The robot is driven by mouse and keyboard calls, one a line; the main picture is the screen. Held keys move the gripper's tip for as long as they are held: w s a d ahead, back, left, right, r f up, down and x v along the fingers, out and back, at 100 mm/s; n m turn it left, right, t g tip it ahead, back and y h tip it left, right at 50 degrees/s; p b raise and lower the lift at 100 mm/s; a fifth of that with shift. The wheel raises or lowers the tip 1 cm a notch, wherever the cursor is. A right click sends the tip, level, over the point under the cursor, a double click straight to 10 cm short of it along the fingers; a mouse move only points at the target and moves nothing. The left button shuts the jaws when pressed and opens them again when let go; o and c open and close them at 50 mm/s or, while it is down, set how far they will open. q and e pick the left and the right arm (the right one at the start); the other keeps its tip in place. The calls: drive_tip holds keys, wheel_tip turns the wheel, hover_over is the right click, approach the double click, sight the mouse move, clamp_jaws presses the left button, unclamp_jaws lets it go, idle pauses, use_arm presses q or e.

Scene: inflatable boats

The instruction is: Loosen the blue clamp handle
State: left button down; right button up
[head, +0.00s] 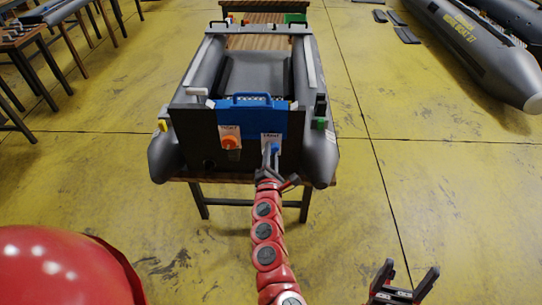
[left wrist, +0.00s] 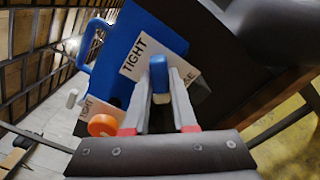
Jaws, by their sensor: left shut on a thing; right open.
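The blue clamp handle (head: 275,149) is on the right part of the dark transom board at the near end of the grey inflatable boat (head: 177,140). In the left wrist view the blue handle (left wrist: 158,72) shows between the fingertips, in front of a white label (left wrist: 136,58) reading TIGHT, with a partly hidden word ending in SE. My left gripper (head: 268,170) is shut on the blue handle; it also shows in the left wrist view (left wrist: 160,92). My right gripper (head: 410,278) is open and empty at the lower right, away from the boat.
An orange knob (head: 230,142) with its own label is left of the clamp. A blue bracket (head: 255,115) with a grip sits on the transom top. The boat rests on a table (head: 204,200). Another grey boat (head: 480,45) lies at right; the yellow floor between is clear.

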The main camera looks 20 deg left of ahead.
use_arm(q)
drive_tip(key=shift+f, duration=0.1)
drive_tip(key=n+p, duration=0.1)
drive_tip(key=n, duration=0.5)
drive_tip(key=shift+n, duration=0.4)
drive_tip(key=shift+c, duration=1.6)
unclamp_jaws()
